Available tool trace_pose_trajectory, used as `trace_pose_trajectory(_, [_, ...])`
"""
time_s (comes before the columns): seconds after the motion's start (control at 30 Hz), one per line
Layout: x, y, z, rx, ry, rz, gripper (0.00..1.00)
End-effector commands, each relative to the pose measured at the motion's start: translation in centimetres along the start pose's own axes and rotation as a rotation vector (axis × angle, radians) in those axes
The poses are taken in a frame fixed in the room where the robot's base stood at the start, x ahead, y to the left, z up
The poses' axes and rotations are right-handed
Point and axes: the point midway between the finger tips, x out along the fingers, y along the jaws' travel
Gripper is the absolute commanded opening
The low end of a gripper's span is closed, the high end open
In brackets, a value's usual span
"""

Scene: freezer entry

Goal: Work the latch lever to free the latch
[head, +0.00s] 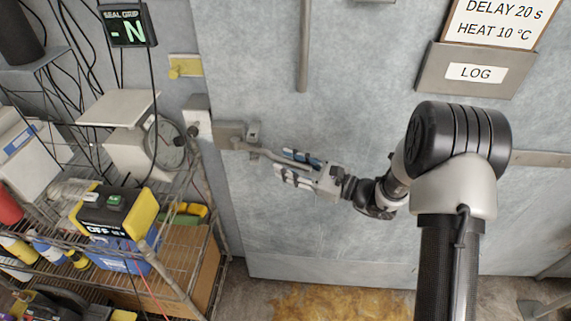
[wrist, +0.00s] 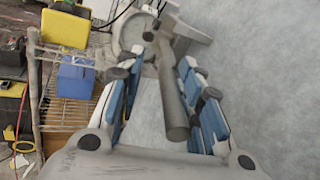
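The latch lever (head: 256,151) is a grey bar reaching right and slightly down from the latch body (head: 231,132) at the left edge of the pale freezer door. My gripper (head: 285,162) is at the lever's free end, its blue-padded fingers pointing left toward the latch. In the wrist view the lever (wrist: 172,92) runs between the two spread fingers, its rounded end toward the palm. It lies nearer the right finger, with a wide gap to the left finger. The fingers are open and not clamped on it. Contact with the right finger is unclear.
A wire rack (head: 175,270) with a yellow-black box (head: 117,210) and blue box (wrist: 76,78) stands left of the door. A display (head: 126,26) reads "SEAL GRIP -N". A LOG holder (head: 475,72) is on the door. A yellowish patch (head: 340,302) covers the floor.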

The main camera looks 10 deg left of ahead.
Motion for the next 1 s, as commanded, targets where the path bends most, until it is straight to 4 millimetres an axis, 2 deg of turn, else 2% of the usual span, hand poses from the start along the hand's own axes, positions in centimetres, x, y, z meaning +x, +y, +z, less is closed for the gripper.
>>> trace_pose_trajectory(0.3, [-6.9,-0.1,-0.1,0.003,0.004,-0.006,0.35])
trace_pose_trajectory(0.5, [-9.9,0.0,-0.1,0.003,0.003,-0.003,0.35])
trace_pose_trajectory(0.67, [-10.8,0.1,-0.1,0.004,0.003,-0.001,0.35])
trace_pose_trajectory(1.0, [-10.8,0.1,-0.1,0.004,0.003,0.000,0.35])
